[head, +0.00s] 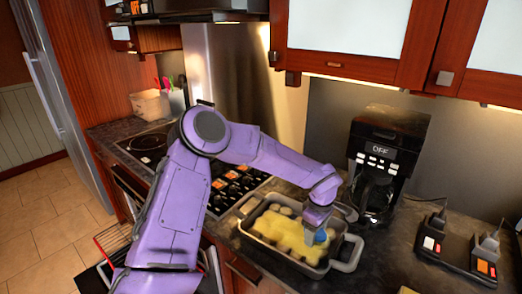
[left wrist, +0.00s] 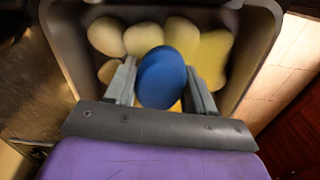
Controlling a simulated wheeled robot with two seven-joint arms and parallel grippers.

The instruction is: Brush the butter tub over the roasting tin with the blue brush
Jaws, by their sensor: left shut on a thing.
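My left gripper (head: 317,218) is shut on the blue brush (head: 320,237) and holds it low over the right part of the roasting tin (head: 285,258). In the left wrist view the blue brush (left wrist: 163,76) sits between the two grey fingers. The grey tin (left wrist: 258,58) holds several pale rounded pieces (left wrist: 142,38) and a yellow layer (left wrist: 215,57) covering part of them. I cannot tell whether the bristles touch the contents. I cannot make out the butter tub. My right gripper is not in view.
A black coffee maker (head: 388,150) stands behind and right of the tin. A dark block with plugs and switches (head: 455,247) lies on the right counter. The stove (head: 235,185) is left of the tin. Wooden cabinets (head: 350,45) hang above.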

